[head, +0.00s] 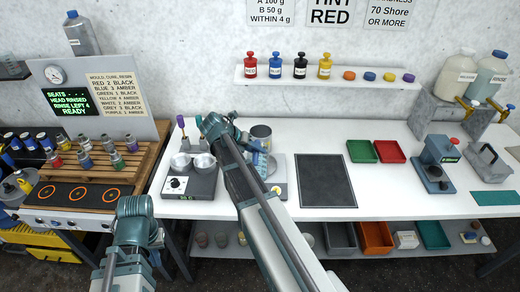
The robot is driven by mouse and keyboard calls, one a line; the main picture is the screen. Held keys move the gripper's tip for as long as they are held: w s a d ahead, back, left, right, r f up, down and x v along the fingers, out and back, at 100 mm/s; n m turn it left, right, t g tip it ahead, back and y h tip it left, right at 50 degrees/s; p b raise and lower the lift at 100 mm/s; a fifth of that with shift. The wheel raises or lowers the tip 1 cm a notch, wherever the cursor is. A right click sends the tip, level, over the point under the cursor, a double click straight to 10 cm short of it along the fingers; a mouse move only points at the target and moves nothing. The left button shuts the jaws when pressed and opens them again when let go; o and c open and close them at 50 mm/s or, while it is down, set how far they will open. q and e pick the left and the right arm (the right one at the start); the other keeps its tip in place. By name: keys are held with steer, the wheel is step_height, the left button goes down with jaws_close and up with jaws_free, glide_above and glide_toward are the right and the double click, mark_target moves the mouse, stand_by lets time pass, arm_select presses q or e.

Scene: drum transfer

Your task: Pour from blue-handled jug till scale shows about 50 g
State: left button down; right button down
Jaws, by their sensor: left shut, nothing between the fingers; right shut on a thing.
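My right arm reaches across the bench from the bottom, and my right gripper (251,143) is shut on the blue handle of a grey metal jug (261,132). The jug looks upright over or beside a pale flat device (280,178), and the arm hides part of both. I cannot read the display, nor tell which device is the scale. My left gripper (136,207) is shut and empty at the lower left, its fingers hard to see.
A wooden rack with several small jars (85,160) and a control panel stand left. A dark mat (326,181), green tray (361,151) and red tray (389,151) lie right. Bottles stand on a wall shelf (338,82).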

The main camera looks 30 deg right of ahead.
mark_target(256, 141)
steer(key=shift+w+d+r+n+g+y+p, duration=0.3)
steer(key=shift+w+d+r+g+y+p, duration=0.3)
steer(key=shift+p, duration=0.55)
stand_by(0.8)
steer(key=shift+w+d+r+p, duration=0.15)
steer(key=shift+w+r+p, duration=0.2)
steer(key=shift+w, duration=0.1)
stand_by(0.8)
steer(key=shift+t+h, duration=0.7)
steer(key=shift+t, duration=0.1)
steer(key=s+f+b, duration=0.1)
steer(key=s+a+f+b, duration=0.1)
steer(key=b, duration=0.1)
steer(key=s+a+f+b, duration=0.1)
steer(key=b, duration=0.1)
steer(key=shift+s+f, duration=0.1)
steer(key=shift+f, duration=0.15)
steer(key=shift+a+m, duration=0.1)
steer(key=shift+m, duration=0.3)
steer(key=shift+w+r, duration=0.2)
steer(key=shift+r, duration=0.1)
steer(key=shift+s+f+h+b, duration=0.3)
steer(key=shift+f+b, duration=0.15)
steer(key=shift+b, duration=0.15)
steer(key=s+a+f+m+t+h+b, duration=0.5)
steer(key=f+b, duration=0.4)
steer(key=b, duration=1.5)
steer(key=shift+s+f+t+h+b, duration=0.3)
steer(key=shift+s+t+h, duration=0.3)
steer(key=shift+s+h, duration=0.5)
